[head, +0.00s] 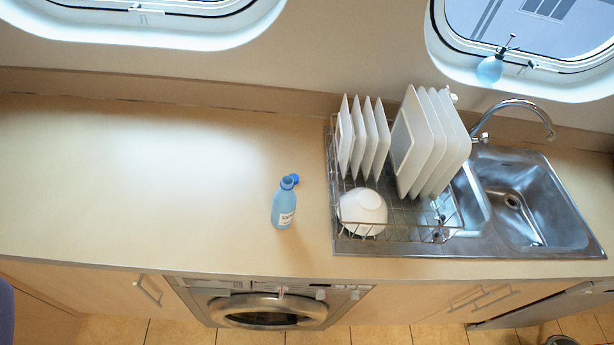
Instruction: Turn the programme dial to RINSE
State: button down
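The washing machine (203,294) stands under the counter at the bottom middle of the head view, seen steeply from above. Its round door (268,311) is cut by little and looks shut. The control panel along its top edge is strongly foreshortened. A small pale knob-like part (320,294) shows at the panel's right side; I cannot tell for sure that it is the programme dial. Its setting and any RINSE label are too small to read. My gripper is not in view.
The wooden counter (130,180) is clear on the left. A blue bottle (284,206) stands above the machine, its blue cap beside the neck. A dish rack with white plates (430,140) and a white bowl (362,211) adjoins the steel sink (525,200). A cupboard handle (147,290) sticks out left.

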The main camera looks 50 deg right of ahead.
aim_at(281, 290)
jog(key=k+l, duration=0.2)
jog(key=k, duration=0.3)
jog(key=k+l+z, duration=0.1)
jog(key=k, duration=0.4)
jog(key=k+l, duration=0.3)
jog(key=k, duration=0.2)
jog(key=k+l, duration=0.25)
jog(key=k, duration=0.3)
jog(key=k+l+z, duration=0.1)
jog(key=k, duration=0.4)
jog(key=i+u, duration=0.15)
jog(key=i, duration=0.35)
jog(key=i+l+u, duration=0.15)
jog(key=i, duration=0.4)
jog(key=i+l+u, duration=0.15)
jog(key=i, duration=0.35)
jog(key=i+l+u, duration=0.15)
jog(key=i, duration=0.35)
jog(key=i+l+u, duration=0.1)
jog(key=i+l, duration=0.2)
jog(key=i, duration=0.2)
